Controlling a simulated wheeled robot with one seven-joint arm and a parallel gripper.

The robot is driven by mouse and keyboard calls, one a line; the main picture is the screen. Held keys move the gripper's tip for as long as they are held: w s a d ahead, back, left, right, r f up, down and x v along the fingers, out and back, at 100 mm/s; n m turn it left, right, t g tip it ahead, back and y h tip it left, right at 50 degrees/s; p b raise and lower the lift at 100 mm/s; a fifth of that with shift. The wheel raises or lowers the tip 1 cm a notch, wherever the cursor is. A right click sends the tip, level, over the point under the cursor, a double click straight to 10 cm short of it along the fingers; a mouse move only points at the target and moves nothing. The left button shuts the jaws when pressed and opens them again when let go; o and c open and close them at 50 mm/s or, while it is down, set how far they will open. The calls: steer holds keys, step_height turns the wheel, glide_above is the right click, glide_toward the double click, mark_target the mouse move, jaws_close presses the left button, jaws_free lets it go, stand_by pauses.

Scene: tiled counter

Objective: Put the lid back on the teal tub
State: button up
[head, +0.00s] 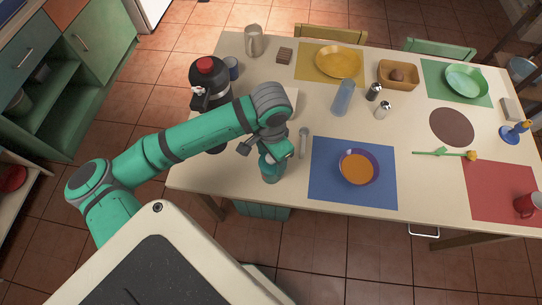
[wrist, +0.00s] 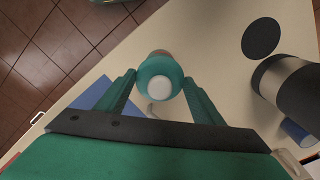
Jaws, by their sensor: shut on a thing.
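My gripper (head: 272,160) is low over the near left edge of the table, left of the blue mat. In the wrist view, its two fingers (wrist: 160,80) close on the sides of a teal round piece (wrist: 145,73) with a white round top. A brownish edge shows just beyond it. In the head view, a small teal shape (head: 270,174) shows under my gripper, partly hidden by it. I cannot tell where lid and tub meet, or whether the lid is seated. A flat dark disc (wrist: 262,37) lies on the table in the wrist view.
A black coffee maker with a red top (head: 206,72) and a blue cup (head: 232,68) stand behind my arm. A bowl of orange soup (head: 357,168) sits on the blue mat (head: 325,190).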

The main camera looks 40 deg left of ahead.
stand_by(0.8)
steer(key=o, duration=1.5)
steer(key=shift+o, duration=0.2)
steer(key=shift+r, duration=3.45)
steer(key=shift+c, duration=0.6)
steer(key=c, duration=2)
jaws_close()
